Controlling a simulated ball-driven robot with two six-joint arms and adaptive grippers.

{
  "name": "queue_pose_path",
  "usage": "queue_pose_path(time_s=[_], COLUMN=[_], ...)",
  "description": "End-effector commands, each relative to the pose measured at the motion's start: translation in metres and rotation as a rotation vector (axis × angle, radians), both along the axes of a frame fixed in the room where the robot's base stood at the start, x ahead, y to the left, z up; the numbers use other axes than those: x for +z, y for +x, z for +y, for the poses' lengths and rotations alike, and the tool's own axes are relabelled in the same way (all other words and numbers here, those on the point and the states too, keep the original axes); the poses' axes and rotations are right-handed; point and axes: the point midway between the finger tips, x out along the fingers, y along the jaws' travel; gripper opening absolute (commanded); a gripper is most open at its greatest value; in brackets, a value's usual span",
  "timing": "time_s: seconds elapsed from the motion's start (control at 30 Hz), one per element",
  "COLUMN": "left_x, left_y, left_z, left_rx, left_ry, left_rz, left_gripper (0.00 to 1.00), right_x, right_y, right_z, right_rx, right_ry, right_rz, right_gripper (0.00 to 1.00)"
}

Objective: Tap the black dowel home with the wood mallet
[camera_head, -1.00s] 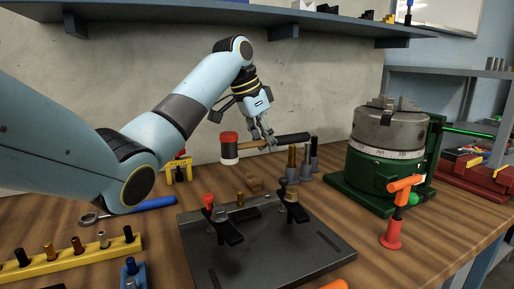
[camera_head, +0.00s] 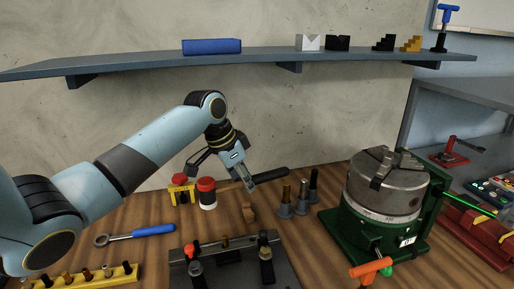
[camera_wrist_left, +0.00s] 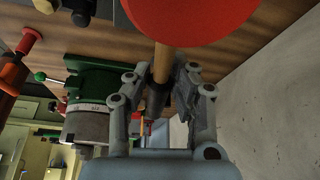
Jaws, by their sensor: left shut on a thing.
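The wood mallet has a red-and-white head (camera_head: 207,193) and a handle with a black grip (camera_head: 272,177). My left gripper (camera_head: 248,186) is shut on its handle, with the handle roughly level above the back of the bench. In the left wrist view the red head face (camera_wrist_left: 190,12) fills the top, and the wooden handle (camera_wrist_left: 163,62) runs down between the fingers (camera_wrist_left: 160,90). A black dowel (camera_head: 126,267) stands at the right end of the yellow rack (camera_head: 105,280). A black pin (camera_head: 313,178) stands in a grey holder; I cannot tell which one the task means. My right gripper is not in view.
A dark fixture plate (camera_head: 225,272) with clamps lies at front centre. A green-based chuck (camera_head: 385,190) stands right. A yellow stand (camera_head: 182,194) is left of the mallet head, and a blue-handled wrench (camera_head: 150,231) lies left. A shelf (camera_head: 270,62) runs above.

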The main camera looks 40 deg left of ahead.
Motion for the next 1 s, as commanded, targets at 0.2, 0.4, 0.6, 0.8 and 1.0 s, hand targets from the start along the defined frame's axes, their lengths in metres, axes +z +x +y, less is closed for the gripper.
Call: queue_pose_path(time_s=[0.2, 0.4, 0.6, 0.8, 1.0], left_x=[0.001, -0.005, -0.014, -0.028, -0.036], left_y=[-0.041, -0.054, -0.055, -0.055, -0.055], left_z=[0.001, 0.001, 0.001, 0.002, 0.001], left_rx=[-0.003, -0.002, -0.002, -0.003, -0.003], left_ry=[0.001, 0.001, 0.001, 0.002, 0.002], left_rz=[0.003, -0.003, -0.003, -0.002, -0.001], left_gripper=[0.0, 0.0, 0.0, 0.0, 0.0], right_x=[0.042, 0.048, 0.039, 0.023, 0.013], right_y=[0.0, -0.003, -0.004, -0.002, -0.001], right_z=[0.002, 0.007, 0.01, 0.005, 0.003], right_rx=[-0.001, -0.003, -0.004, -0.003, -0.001], right_ry=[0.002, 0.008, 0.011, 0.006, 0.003], right_rz=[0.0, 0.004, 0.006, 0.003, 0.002], right_gripper=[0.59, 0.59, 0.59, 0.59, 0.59])
